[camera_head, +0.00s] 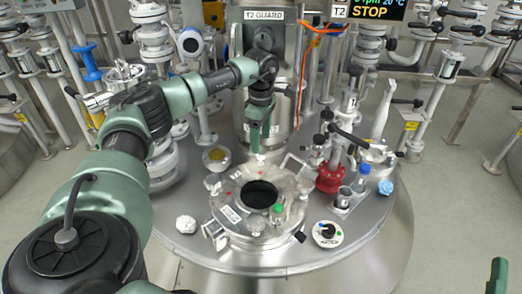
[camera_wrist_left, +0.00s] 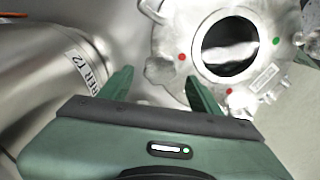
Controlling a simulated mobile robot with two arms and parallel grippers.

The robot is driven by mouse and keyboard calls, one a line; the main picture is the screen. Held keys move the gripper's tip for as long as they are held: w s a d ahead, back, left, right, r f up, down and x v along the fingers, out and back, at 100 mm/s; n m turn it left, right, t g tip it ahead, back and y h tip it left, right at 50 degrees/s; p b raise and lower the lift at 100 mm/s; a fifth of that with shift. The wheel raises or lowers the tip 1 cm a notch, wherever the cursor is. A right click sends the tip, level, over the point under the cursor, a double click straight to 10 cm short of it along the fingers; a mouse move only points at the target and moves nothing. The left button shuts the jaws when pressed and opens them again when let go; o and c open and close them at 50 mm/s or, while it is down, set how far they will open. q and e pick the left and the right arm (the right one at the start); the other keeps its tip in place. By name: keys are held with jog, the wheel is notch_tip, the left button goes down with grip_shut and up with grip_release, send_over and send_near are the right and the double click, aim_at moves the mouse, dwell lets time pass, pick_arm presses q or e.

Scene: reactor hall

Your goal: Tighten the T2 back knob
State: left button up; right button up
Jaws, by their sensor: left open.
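The round T2 port (camera_head: 258,205) on the steel vessel top has an open, dark hole and small red and green marks on its ring. The port also shows in the left wrist view (camera_wrist_left: 236,80). A grey lug (camera_wrist_left: 160,70) sticks out from the ring; I cannot tell for certain that it is the back knob. My left gripper (camera_head: 259,147) points down behind the port, in front of the T2 guard column. In the left wrist view its green fingers (camera_wrist_left: 160,88) are apart and empty, with the lug beyond the gap. My right gripper does not show clearly.
The T2 guard column (camera_head: 264,60) stands close behind my left gripper. A red valve (camera_head: 330,177) and a rack with a blue-capped bottle (camera_head: 361,182) stand right of the port.

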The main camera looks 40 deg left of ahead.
aim_at(261, 150)
pick_arm(q)
jog(key=shift+r+n+p, duration=0.15)
jog(key=shift+n+p, duration=0.8)
jog(key=shift+n, duration=0.05)
jog(key=shift+n+p, duration=0.9)
jog(key=shift+n, duration=0.2)
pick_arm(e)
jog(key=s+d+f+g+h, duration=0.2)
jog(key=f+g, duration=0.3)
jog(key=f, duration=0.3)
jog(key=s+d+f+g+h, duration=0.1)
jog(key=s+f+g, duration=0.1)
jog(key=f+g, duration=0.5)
pick_arm(q)
notch_tip(261, 150, down, 4)
jog(key=shift+s+d+r+b, duration=0.1)
jog(key=shift+r+b, duration=0.05)
jog(key=shift+b, duration=0.25)
notch_tip(261, 150, down, 2)
jog(key=shift+f+b, duration=0.15)
jog(key=shift+b, duration=0.4)
jog(key=shift+f, duration=0.15)
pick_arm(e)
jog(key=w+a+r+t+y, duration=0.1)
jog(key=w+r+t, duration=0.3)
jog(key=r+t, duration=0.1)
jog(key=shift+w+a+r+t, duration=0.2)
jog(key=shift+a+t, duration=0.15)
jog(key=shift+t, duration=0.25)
